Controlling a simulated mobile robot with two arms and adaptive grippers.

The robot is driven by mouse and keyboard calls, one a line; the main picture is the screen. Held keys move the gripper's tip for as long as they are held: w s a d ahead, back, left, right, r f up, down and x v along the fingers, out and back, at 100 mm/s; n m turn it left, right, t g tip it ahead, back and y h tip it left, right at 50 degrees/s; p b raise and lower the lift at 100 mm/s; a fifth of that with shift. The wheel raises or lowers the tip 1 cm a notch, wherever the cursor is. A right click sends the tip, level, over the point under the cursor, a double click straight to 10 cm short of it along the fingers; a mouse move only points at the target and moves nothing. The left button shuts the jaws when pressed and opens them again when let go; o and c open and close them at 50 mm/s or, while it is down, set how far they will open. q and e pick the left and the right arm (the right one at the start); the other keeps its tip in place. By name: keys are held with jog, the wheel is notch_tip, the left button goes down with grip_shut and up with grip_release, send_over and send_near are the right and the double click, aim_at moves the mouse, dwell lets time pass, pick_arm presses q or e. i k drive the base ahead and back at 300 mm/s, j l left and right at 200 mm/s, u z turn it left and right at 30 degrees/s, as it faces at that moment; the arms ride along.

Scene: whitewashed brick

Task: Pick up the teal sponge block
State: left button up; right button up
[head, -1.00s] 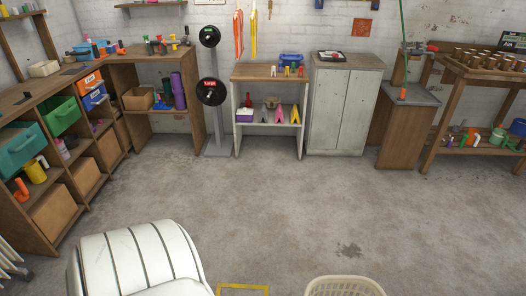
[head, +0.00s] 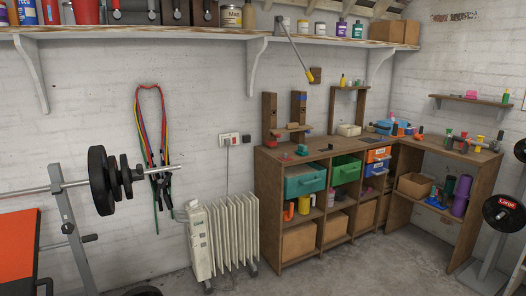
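A small teal item (head: 302,150) sits on top of the wooden workbench (head: 345,151), near its left end. It is too small to tell for sure whether it is the sponge block. A small red item (head: 283,155) lies to its left. Neither of my grippers shows in the head view.
A white radiator (head: 222,238) stands on the floor left of the bench. A barbell rack (head: 72,225) is at the far left. The bench holds a teal drawer (head: 305,180) and a green drawer (head: 346,169). Concrete floor (head: 370,270) in front of it is clear.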

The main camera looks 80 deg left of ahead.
aim_at(301, 149)
jog(key=u, duration=4.45)
jog(key=z, duration=1.9)
jog(key=i+z, duration=0.2)
jog(key=i, duration=0.3)
jog(key=i+j+z, duration=0.2)
jog(key=i, duration=0.3)
jog(key=l, duration=0.1)
